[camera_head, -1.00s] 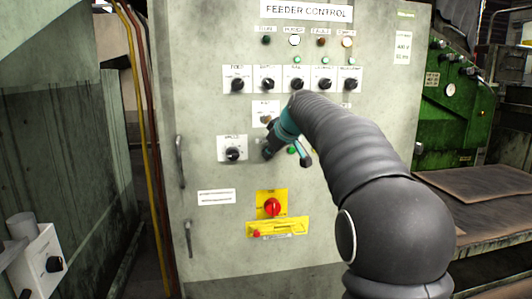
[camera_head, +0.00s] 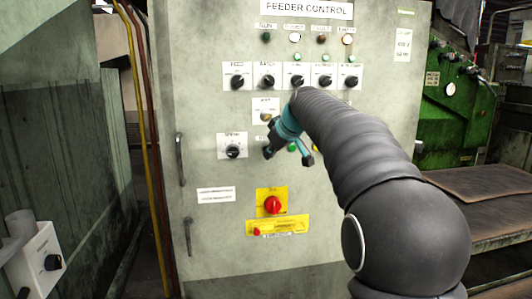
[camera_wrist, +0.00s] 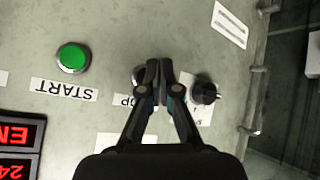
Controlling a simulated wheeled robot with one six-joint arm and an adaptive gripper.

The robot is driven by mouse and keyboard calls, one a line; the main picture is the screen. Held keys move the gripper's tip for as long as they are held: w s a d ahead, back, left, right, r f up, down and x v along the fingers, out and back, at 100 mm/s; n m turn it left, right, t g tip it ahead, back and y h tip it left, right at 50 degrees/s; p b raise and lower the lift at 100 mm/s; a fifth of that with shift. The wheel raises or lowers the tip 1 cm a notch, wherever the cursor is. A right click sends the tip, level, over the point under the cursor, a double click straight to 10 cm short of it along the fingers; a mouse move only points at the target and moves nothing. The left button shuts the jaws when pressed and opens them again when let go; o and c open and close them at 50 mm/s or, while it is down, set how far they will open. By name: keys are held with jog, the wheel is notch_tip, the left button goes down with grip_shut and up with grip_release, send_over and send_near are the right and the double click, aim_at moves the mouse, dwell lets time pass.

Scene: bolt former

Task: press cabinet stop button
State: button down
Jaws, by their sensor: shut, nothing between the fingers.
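The grey feeder control cabinet (camera_head: 200,110) stands in front of me. My gripper (camera_head: 267,153) is shut and empty, its fingertips close to the panel right of a black knob (camera_head: 232,152). In the wrist view, upside down, my gripper (camera_wrist: 159,68) is in front of a round button (camera_wrist: 138,73), which it mostly hides. Beside that button is a partly covered label (camera_wrist: 122,100) reading "OP". Whether the fingertips touch the button, I cannot tell. The green START button (camera_wrist: 73,57) is to its left; the black knob (camera_wrist: 205,93) is to its right.
A red rotary switch on a yellow plate (camera_head: 271,203) sits below my gripper. A row of black knobs (camera_head: 237,82) runs above. Door handles (camera_head: 181,160) stick out at the cabinet's left edge. A green machine (camera_head: 450,100) and metal table (camera_head: 480,185) stand right.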

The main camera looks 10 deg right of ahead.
jog(key=shift+s+b, duration=1.55)
jog(key=shift+s, duration=0.95)
